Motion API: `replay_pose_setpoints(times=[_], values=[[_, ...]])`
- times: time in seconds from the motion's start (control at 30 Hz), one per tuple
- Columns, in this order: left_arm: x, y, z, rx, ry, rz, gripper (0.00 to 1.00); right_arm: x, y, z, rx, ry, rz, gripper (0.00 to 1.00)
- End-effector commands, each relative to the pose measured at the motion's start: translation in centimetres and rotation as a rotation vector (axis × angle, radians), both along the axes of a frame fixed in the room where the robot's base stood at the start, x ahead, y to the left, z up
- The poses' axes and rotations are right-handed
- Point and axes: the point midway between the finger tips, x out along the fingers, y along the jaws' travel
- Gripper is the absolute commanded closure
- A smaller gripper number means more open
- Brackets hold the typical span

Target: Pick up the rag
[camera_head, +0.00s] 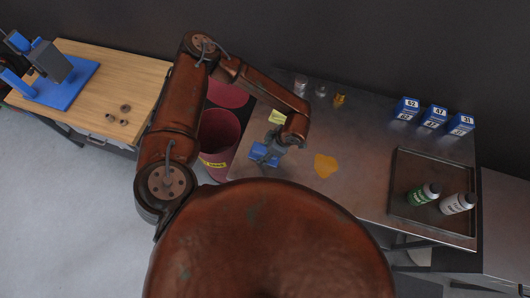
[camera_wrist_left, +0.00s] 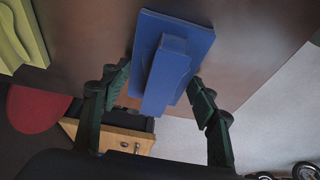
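An orange-yellow flat patch with an irregular outline, which looks like the rag (camera_head: 326,165), lies on the metal table (camera_head: 350,195) in the head view. My left gripper (camera_head: 273,143) is left of it, over the table's left part, and apart from it. In the left wrist view my left gripper (camera_wrist_left: 163,82) has its dark green fingers spread. A blue plate with a raised block (camera_wrist_left: 178,62) shows between and beyond the fingertips; whether they touch it I cannot tell. It also shows in the head view (camera_head: 262,155), partly hidden by the gripper. My right gripper is not in view.
A yellow-green item (camera_head: 278,117) lies behind the gripper. Blue numbered boxes (camera_head: 434,117) stand at the back right. A tray (camera_head: 400,165) holds two bottles (camera_head: 424,194). A red bin (camera_head: 219,133) stands between this table and the wooden bench (camera_head: 110,75).

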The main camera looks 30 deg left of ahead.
Motion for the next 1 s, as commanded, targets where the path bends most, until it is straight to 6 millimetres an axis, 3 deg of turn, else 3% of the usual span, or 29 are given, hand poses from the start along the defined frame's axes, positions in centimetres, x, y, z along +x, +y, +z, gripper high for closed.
replay_pose_setpoints(times=[0.3,0.67,0.9,1.0], values=[[0.0,0.0,0.0,0.0,0.0,0.0,0.69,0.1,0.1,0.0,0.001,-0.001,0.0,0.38],[0.0,0.0,0.4,0.0,-0.001,0.0,0.7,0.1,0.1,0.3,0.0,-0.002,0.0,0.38],[0.1,0.0,3.4,-0.002,-0.003,-0.001,0.7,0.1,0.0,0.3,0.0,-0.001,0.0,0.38],[-0.6,-1.6,5.3,-0.004,-0.002,-0.007,0.7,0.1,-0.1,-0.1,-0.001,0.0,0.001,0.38]])
